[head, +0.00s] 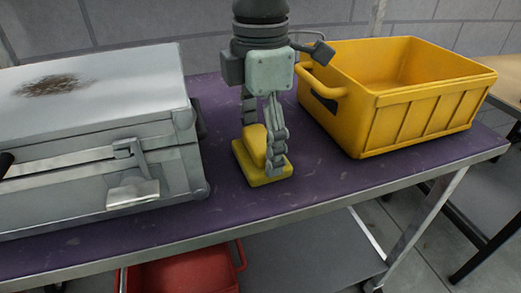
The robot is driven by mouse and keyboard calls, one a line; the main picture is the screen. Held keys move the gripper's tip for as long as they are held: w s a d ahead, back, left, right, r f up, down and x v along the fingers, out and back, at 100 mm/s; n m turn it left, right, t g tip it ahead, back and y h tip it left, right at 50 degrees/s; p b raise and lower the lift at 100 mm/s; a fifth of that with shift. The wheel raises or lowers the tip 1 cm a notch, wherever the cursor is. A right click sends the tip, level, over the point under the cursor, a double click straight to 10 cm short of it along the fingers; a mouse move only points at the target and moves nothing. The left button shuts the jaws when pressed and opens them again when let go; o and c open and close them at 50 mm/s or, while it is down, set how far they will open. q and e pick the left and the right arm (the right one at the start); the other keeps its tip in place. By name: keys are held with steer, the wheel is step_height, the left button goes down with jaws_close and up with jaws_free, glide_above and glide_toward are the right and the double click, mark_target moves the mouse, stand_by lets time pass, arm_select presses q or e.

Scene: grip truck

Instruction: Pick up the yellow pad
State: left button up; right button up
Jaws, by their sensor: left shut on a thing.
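The yellow pad (246,171) lies on the purple table top, between a grey metal case and a yellow crate. It has a flat base and a raised block on it. My left gripper (262,160) comes down from above and is shut on the pad's raised part. One finger shows in front, at the right side of the raised part. The other finger is partly hidden behind the pad. The pad's base appears to rest on the table. My right gripper is out of view.
The grey metal case (95,150) with a latch stands at the left. The empty yellow crate (420,122) stands at the right. The purple table (330,185) is clear in front of the pad. A red bin (185,272) sits on the lower shelf.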

mark_target(260, 137)
arm_select(q)
steer(key=shift+a+f, duration=0.15)
steer(key=shift+f, duration=0.2)
steer(key=shift+r, duration=0.25)
steer(key=shift+c, duration=0.7)
step_height(260, 137, up, 10)
steer(key=shift+w+f, duration=0.1)
steer(key=shift+f, duration=0.05)
steer(key=shift+c, duration=1.2)
